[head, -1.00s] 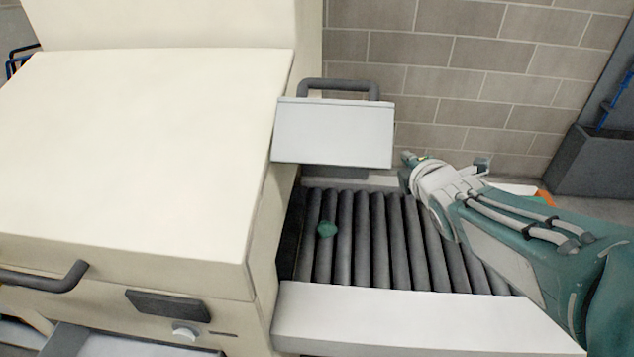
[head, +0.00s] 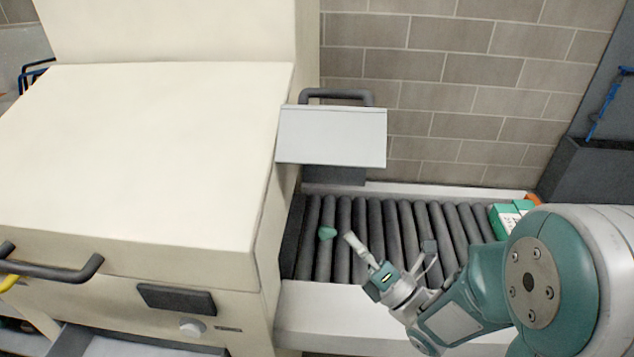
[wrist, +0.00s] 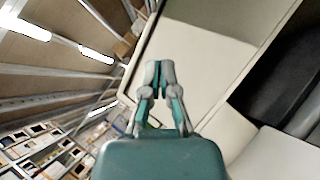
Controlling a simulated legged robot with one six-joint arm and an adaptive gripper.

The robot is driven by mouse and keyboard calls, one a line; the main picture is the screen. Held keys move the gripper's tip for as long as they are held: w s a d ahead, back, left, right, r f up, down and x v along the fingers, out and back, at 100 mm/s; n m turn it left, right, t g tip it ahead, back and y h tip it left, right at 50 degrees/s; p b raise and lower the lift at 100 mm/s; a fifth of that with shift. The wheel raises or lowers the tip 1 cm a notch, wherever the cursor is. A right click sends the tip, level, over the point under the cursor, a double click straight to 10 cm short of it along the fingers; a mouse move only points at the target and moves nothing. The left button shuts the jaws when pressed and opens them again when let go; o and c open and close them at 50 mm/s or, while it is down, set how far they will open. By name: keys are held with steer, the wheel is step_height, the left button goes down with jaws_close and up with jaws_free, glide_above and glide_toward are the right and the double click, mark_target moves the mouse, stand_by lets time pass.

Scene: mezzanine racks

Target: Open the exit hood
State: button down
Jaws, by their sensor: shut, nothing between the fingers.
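The exit hood (head: 331,136) is a light grey panel with a dark bar handle (head: 337,94) along its far upper edge. It juts from the right side of the cream machine (head: 165,160), above the exit rollers (head: 400,225). My gripper (head: 357,249) is over the near part of the rollers, below and to the right of the hood, and apart from its handle. In the wrist view its fingers (wrist: 160,72) are together and empty, in front of a cream surface. I cannot tell which panel that is.
A small green lump (head: 327,233) lies on the rollers near the machine. A green and white box (head: 510,218) sits at their far right end. A block wall (head: 470,85) stands behind. Another dark handle (head: 55,268) is on the machine's front.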

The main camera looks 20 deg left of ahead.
mark_target(334, 147)
steer(key=w+d+r+x, duration=0.1)
steer(key=r+x, duration=0.1)
steer(key=x, duration=1)
steer(key=shift+w, duration=0.15)
